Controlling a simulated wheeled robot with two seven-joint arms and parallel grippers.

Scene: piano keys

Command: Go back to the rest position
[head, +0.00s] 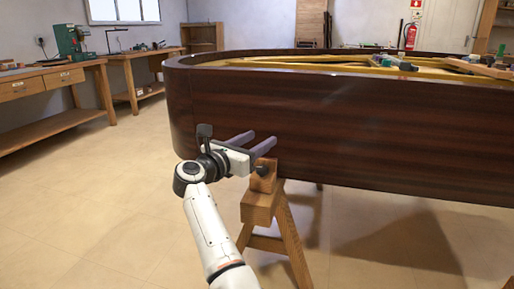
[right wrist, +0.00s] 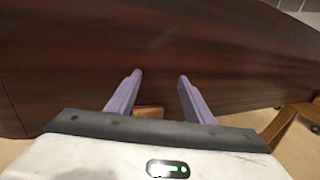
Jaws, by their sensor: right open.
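My right gripper (head: 262,142) is open and empty in the head view, in front of the dark wooden side of the piano body (head: 330,120). Its two purple-grey fingers point toward the wood, just above a wooden trestle (head: 263,205). In the right wrist view the fingers (right wrist: 158,92) stand apart with nothing between them, and the piano's side (right wrist: 190,40) fills most of the picture. I cannot tell whether the fingertips touch the wood. My left gripper is not in view.
A workbench (head: 50,80) with drawers stands at the left, and another bench (head: 140,58) behind it. Tools lie on the piano's top (head: 400,64). A fire extinguisher (head: 410,37) hangs at the back. The floor (head: 100,200) at the left is clear.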

